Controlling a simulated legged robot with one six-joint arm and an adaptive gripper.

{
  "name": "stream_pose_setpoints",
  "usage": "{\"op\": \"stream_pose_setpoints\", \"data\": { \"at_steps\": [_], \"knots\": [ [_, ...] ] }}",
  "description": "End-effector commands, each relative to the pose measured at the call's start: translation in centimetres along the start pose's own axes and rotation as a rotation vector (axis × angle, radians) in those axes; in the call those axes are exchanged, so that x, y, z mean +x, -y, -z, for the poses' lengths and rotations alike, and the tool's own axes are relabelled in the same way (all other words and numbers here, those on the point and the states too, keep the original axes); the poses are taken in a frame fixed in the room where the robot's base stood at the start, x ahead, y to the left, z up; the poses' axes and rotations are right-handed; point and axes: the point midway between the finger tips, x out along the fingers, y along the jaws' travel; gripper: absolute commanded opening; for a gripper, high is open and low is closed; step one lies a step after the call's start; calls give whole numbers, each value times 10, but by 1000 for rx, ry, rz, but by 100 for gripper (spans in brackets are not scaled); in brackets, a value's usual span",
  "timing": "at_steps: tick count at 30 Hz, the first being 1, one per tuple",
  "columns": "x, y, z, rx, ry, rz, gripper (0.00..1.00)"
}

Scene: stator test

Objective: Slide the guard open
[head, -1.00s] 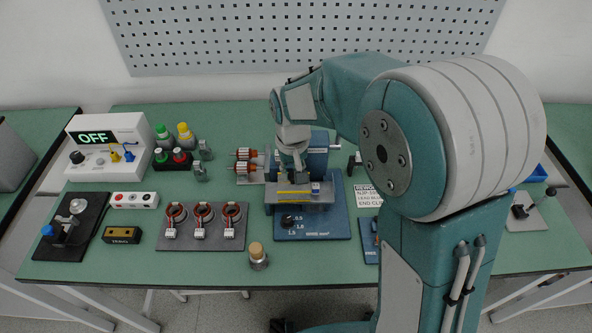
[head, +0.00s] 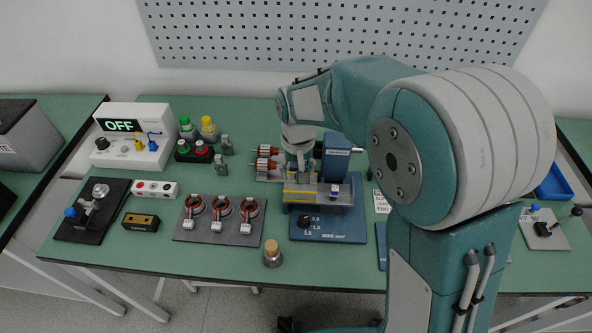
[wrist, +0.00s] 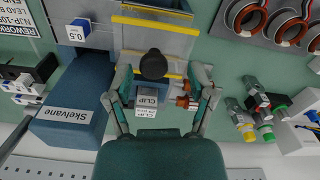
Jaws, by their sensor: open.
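The guard (wrist: 155,42) is a grey, see-through-looking panel with yellow edge strips on the blue bench machine (head: 345,225). It also shows at the machine's front in the head view (head: 318,195). A round black knob (wrist: 153,64) stands at the guard's yellow strip in the wrist view. My gripper (wrist: 162,76) is open, with one finger on each side of the knob and room between. I cannot tell its height over the knob. In the head view my gripper (head: 300,165) hangs over the guard, and its fingertips are hard to make out.
The machine's blue Skelvane housing (wrist: 72,112) stands close beside my gripper. Copper-wound rotors (head: 266,158) lie left of the machine. A plate with several stators (head: 220,222) and a cork-topped jar (head: 272,255) are nearer the front. The OFF power unit (head: 130,140) stands farther left.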

Motion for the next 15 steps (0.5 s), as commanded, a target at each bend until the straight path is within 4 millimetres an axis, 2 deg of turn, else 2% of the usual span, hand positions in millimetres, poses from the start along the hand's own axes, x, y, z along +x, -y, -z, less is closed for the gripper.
{"op": "stream_pose_setpoints", "data": {
  "at_steps": [5, 15],
  "knots": [
    [-23, 2, 2, 0, -6, 0, 70],
    [-92, 6, 2, -1, -3, -3, 70]
  ]
}}
